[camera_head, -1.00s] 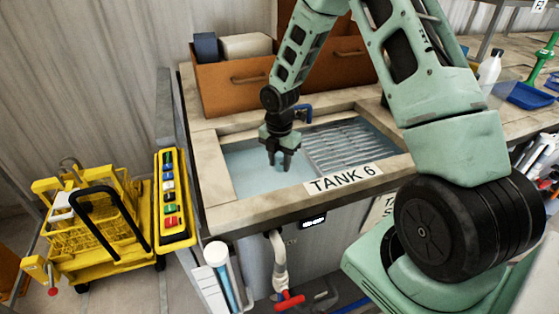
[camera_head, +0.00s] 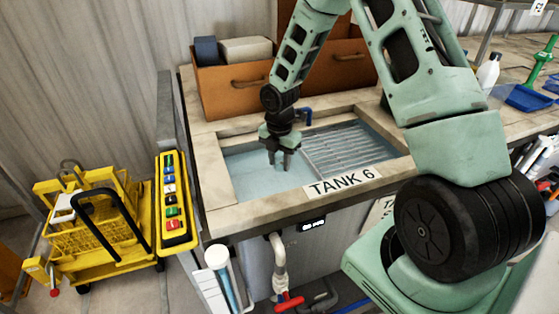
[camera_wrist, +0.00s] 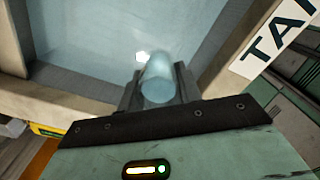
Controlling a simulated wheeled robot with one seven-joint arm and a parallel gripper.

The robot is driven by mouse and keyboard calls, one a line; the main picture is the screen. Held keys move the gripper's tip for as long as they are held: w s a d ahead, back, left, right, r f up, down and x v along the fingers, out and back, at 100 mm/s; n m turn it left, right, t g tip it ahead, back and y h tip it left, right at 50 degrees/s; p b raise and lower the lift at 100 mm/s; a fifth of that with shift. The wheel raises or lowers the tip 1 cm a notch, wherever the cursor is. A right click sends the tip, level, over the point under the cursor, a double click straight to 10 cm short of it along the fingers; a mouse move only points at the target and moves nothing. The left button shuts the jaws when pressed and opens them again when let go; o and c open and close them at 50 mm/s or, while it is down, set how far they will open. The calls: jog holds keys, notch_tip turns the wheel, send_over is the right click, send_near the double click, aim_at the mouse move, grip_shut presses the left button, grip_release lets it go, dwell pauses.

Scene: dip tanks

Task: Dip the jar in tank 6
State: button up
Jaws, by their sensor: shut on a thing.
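Tank 6 (camera_head: 240,196) is a basin set in a worktop, filled with pale blue liquid (camera_head: 256,178), with a "TANK 6" label (camera_head: 342,182) on its front rim. My gripper (camera_head: 279,166) points down over the left part of the basin, its fingertips at or just above the liquid; I cannot tell which. In the wrist view my gripper (camera_wrist: 160,88) is shut on a pale, bluish, rounded jar (camera_wrist: 158,80). The jar is hard to make out in the head view. How much of it is under the liquid cannot be told.
A ribbed drainboard (camera_head: 350,146) lies right of the liquid. A yellow cart (camera_head: 100,235) and a yellow panel with coloured buttons (camera_head: 175,205) are at left. A white bottle (camera_head: 488,70) stands at right.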

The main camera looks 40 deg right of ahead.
notch_tip(320, 180, up, 8)
jog(key=p, duration=0.6)
jog(key=shift+r, duration=0.25)
jog(key=shift+s, duration=0.1)
